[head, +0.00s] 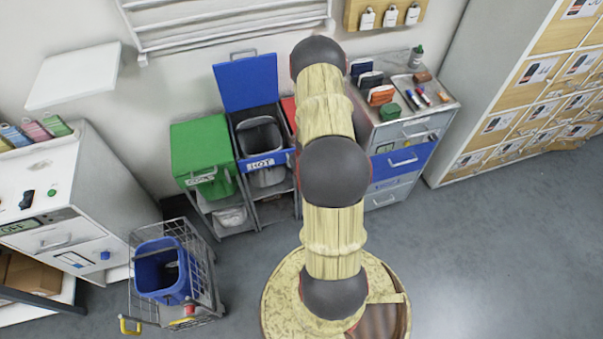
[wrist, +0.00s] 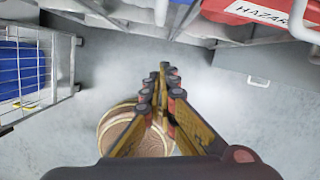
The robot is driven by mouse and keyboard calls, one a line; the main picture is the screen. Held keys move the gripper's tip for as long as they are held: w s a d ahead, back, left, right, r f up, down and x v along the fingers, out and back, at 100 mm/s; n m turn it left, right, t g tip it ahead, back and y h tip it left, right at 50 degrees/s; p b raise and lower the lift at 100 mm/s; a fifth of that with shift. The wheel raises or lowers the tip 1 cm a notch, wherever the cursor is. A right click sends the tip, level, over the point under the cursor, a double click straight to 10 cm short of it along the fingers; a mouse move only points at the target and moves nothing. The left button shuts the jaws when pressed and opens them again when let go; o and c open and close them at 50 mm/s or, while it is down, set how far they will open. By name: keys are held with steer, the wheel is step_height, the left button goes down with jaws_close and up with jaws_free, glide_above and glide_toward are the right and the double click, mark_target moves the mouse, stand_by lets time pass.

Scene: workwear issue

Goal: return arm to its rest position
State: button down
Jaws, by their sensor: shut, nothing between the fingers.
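My arm stands in the middle of the head view, cream and dark grey links rising from my round base, and it hides part of the bins behind it. My gripper cannot be made out in the head view. In the wrist view my gripper (wrist: 164,80) points down toward the grey floor, its black and yellow fingers together with nothing between them. My own round base shows under the fingers.
A wire cart (head: 205,290) with a blue bin (head: 160,272) stands at left. Green (head: 200,145) and blue-lidded (head: 247,82) bins stand behind my arm. A drawer cabinet (head: 415,130) is behind right, lockers (head: 530,90) further right. The floor (head: 500,240) at right is clear.

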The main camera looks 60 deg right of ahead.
steer(key=p+v, duration=0.2)
steer(key=v, duration=0.6)
steer(key=shift+w+p, duration=0.3)
steer(key=shift+r, duration=0.1)
